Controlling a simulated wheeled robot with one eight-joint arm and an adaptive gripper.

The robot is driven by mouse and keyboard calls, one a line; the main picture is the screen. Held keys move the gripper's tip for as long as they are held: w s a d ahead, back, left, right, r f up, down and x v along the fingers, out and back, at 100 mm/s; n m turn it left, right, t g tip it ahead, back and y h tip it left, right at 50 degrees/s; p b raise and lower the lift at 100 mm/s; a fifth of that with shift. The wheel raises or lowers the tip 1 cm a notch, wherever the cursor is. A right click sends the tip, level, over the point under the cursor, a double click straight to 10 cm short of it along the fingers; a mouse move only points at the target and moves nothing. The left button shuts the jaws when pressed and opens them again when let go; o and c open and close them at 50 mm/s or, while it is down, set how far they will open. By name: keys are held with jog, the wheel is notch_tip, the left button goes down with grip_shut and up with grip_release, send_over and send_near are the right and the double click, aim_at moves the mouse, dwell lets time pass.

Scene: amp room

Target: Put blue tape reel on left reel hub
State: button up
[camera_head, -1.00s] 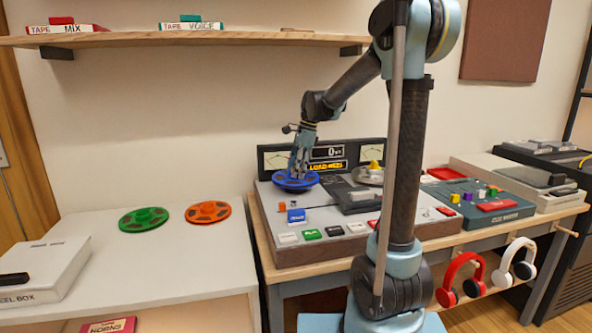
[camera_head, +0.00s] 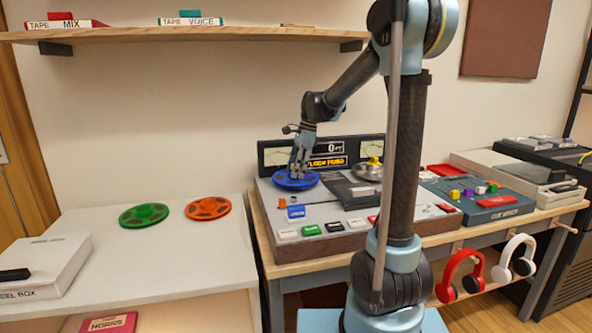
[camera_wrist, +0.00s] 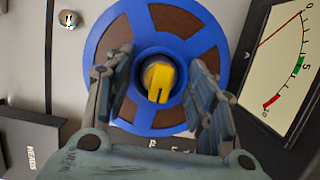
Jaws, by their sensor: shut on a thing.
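The blue tape reel (camera_head: 296,181) is at the left hub position of the tape deck (camera_head: 345,245). In the wrist view the blue reel (camera_wrist: 205,28) is seen from above, with brown tape showing through its openings. The yellow top of the left reel hub (camera_wrist: 159,80) shows inside the reel's centre hole, so the reel is around the hub. Whether it is fully seated is hard to tell. My gripper (camera_head: 297,176) points down over the reel, with its fingers (camera_wrist: 160,88) on both sides of the raised centre, shut on the reel.
A second hub with a yellow top (camera_head: 375,162) stands right of the reel. Green (camera_head: 144,215) and orange (camera_head: 207,208) reels lie on the white table at left. Meters (camera_wrist: 283,58) stand close behind the reel. A shelf (camera_head: 190,35) hangs above.

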jog(key=shift+f, duration=0.1)
jog(key=o, duration=1.4)
jog(key=v, duration=1.2)
jog(key=shift+w, duration=0.1)
